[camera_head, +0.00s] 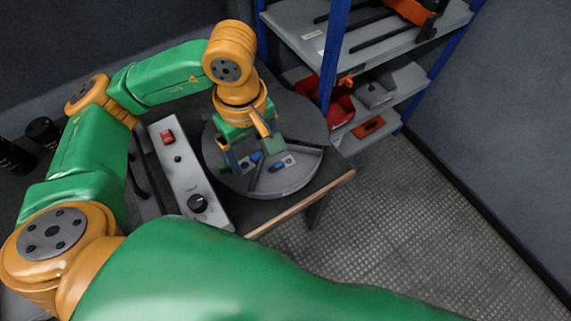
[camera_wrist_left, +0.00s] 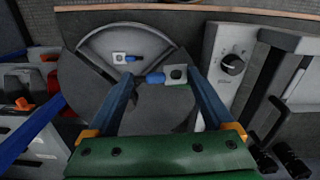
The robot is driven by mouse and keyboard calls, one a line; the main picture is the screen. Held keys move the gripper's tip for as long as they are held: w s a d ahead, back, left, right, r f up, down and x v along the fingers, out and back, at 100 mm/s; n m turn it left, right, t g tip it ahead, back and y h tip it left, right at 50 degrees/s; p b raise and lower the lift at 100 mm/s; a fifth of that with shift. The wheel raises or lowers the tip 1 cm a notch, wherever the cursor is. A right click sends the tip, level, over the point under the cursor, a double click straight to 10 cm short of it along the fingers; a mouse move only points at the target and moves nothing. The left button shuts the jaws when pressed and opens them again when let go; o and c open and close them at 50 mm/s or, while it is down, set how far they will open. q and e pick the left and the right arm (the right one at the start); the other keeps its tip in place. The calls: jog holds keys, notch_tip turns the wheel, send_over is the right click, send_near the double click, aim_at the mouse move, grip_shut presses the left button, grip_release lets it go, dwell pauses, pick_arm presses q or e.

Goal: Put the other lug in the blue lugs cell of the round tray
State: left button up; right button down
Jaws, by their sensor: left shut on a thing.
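The round grey tray (camera_head: 300,185) stands on the table, divided into cells by raised walls. One lug, a flat metal tab with a blue barrel, lies in the tray cell in the wrist view (camera_wrist_left: 122,58); it also shows in the head view (camera_head: 285,164). The other lug (camera_wrist_left: 176,75), also with a blue barrel, is between the fingers of my left gripper (camera_wrist_left: 160,72), which is shut on it over the tray. In the head view my left gripper (camera_head: 253,160) points down over the tray and partly hides it. My right gripper is out of view.
A grey control box (camera_head: 180,175) with a red switch and a black knob stands beside the tray. A shelf rack with blue posts (camera_head: 335,45) holds bins behind it. The table's wooden front edge (camera_head: 300,204) borders open floor.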

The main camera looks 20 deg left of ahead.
pick_arm(q)
jog(key=n+p, duration=0.1)
jog(key=n, duration=0.2)
jog(key=s+n+p, duration=0.1)
jog(key=n, duration=0.2)
jog(key=s+n+p, duration=0.1)
jog(key=n+p, duration=0.1)
jog(key=n, duration=0.2)
jog(key=shift+d+r, duration=0.35)
jog(key=s+d+r+n+p, duration=0.1)
jog(key=s+d+n+p, duration=0.2)
jog(key=n, duration=0.9)
jog(key=s+r+n+p, duration=0.1)
jog(key=s+n+p, duration=0.35)
jog(key=n, duration=0.75)
jog(key=shift+n, duration=0.4)
jog(key=w+f+b, duration=0.2)
jog(key=w+f, duration=0.1)
jog(key=w, duration=0.1)
jog(key=w+d+f+b, duration=0.1)
jog(key=w+f+b, duration=0.1)
jog(key=w, duration=0.3)
jog(key=w+f+b, duration=0.2)
jog(key=w+f, duration=0.2)
jog(key=w, duration=0.1)
jog(key=shift+d+f, duration=0.15)
jog(key=shift+f, duration=0.2)
jog(key=f, duration=0.3)
jog(key=shift+w, duration=0.3)
jog(key=shift+f, duration=0.35)
